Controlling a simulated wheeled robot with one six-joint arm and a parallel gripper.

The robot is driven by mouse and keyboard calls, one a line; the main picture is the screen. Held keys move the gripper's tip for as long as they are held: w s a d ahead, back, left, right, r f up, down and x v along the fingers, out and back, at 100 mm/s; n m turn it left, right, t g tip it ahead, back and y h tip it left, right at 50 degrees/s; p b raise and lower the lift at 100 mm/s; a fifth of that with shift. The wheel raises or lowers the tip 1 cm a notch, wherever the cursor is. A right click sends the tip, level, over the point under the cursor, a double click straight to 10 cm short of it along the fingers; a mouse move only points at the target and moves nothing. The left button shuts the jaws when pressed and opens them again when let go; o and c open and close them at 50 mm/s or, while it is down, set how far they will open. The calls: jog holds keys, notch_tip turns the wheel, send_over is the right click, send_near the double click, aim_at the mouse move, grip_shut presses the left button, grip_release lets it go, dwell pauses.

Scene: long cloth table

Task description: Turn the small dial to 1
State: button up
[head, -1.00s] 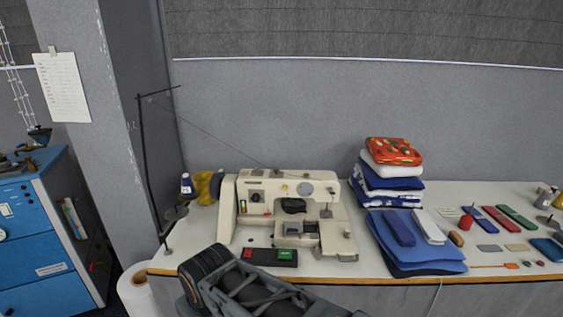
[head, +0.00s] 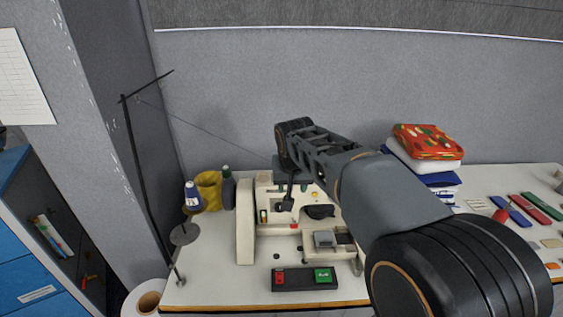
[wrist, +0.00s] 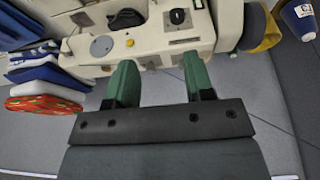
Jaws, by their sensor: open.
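The cream sewing machine (head: 247,225) stands on the table; its upper front is partly hidden by my arm in the head view. In the wrist view its face shows a black round dial (wrist: 178,16), a small yellow knob (wrist: 130,43) and a plain grey disc (wrist: 101,46). I cannot read any numbers, and cannot tell which one is the small dial. My gripper (wrist: 160,62) is open and empty, its two green fingers apart, pointing at the machine's face. The black dial and yellow knob lie beyond the fingertips. In the head view my gripper (head: 287,192) hangs in front of the machine's upper part.
A black switch panel (head: 303,278) with red and green buttons lies at the table's front. Thread spools (head: 208,188) and a thin black thread stand (head: 140,185) are left of the machine. Folded cloth (head: 428,142) is stacked at right, with small items beyond.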

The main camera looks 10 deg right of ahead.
jog(key=w+a+r+m+h+p, duration=0.1)
jog(key=w+r+m+p, duration=0.2)
jog(key=w, duration=1.2)
jog(key=p+x, duration=0.1)
jog(key=x, duration=0.3)
jog(key=p+x, duration=0.1)
jog(key=x, duration=0.4)
jog(key=w+p+x, duration=0.1)
jog(key=x, duration=0.4)
jog(key=shift+r, duration=0.2)
grip_shut()
